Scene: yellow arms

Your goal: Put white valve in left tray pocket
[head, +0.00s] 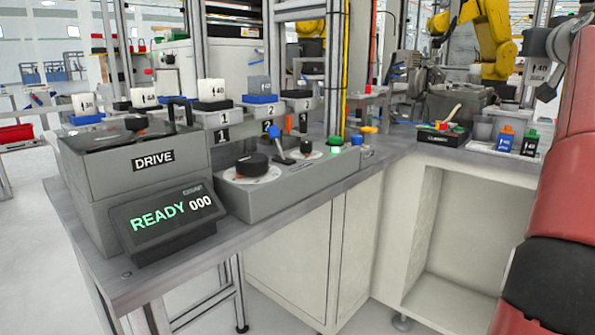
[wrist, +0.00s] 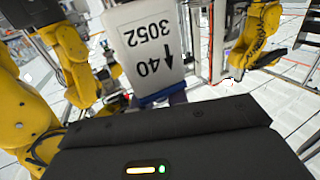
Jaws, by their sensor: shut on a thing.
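A white valve (wrist: 143,45) with "40", "3052" and an arrow printed on it fills the upper middle of the wrist view, upside down there, with a blue part at its end nearest me. My gripper (head: 545,75) is at the upper right of the head view, shut on this white valve (head: 536,43), held up in the air. In the wrist view its dark body covers the bottom and its fingertips are hardly visible. A light tray (head: 482,146) lies on the right-hand bench, below and left of my gripper. A blue valve (head: 505,139) and a green valve (head: 530,143) stand at it. Its left pocket is not clear.
A dark bin (head: 441,136) with loose coloured parts stands left of the tray. A grey DRIVE box (head: 150,165) and a test station (head: 285,185) with knobs occupy the left bench. More white blocks (head: 211,92) stand behind. Yellow robot arms (head: 490,40) are at the back.

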